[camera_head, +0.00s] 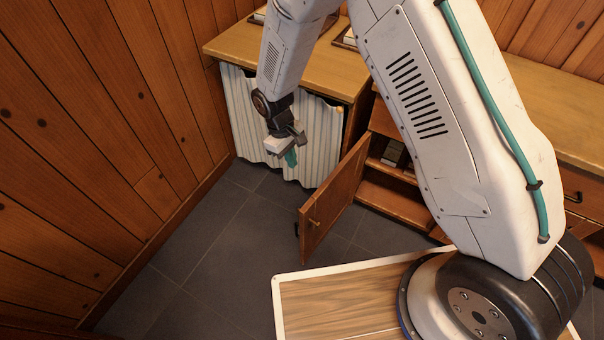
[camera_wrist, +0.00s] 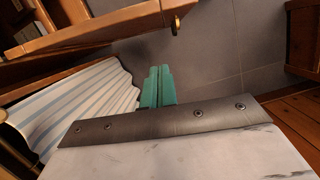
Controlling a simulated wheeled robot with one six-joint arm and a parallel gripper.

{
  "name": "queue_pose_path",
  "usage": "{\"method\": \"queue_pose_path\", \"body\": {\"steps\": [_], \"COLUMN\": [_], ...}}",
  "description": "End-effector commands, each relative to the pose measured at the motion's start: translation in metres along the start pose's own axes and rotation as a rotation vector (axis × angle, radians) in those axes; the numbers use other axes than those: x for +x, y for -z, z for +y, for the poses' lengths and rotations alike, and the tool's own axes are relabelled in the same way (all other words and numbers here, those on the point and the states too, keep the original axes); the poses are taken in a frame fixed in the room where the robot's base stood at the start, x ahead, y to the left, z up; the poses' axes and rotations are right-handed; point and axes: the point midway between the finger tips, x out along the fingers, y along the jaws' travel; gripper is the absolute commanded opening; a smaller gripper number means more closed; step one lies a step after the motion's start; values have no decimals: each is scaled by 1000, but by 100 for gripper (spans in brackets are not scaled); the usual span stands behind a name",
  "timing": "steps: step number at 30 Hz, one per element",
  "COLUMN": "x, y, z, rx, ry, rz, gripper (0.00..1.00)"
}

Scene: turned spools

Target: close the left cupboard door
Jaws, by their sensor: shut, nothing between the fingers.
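The cupboard door (camera_head: 332,197) is a wooden panel with a small brass knob, standing wide open toward me in the head view. Its lower part and knob show at the top of the wrist view (camera_wrist: 125,22). The cupboard (camera_head: 388,185) behind it is open, with shelves inside, and my arm hides part of it. My gripper (camera_head: 291,158) is left of the door, in front of a striped curtain, and apart from the door. In the wrist view its green fingers (camera_wrist: 157,87) are together with nothing between them.
The striped curtain (camera_head: 240,105) hangs under a wooden counter (camera_head: 330,72) to the left of the cupboard. A plank wall (camera_head: 90,130) bounds the left side. Dark tiled floor (camera_head: 225,245) lies clear in front. Books (camera_head: 393,153) stand inside the cupboard.

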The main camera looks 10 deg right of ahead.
Motion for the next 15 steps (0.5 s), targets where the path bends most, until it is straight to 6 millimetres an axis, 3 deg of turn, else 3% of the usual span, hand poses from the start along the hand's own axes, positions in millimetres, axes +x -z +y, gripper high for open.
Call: {"method": "queue_pose_path", "body": {"steps": [15], "x": [96], "y": [-6], "z": [1], "rx": [3], "ry": [2], "rz": [-2], "gripper": [0]}}
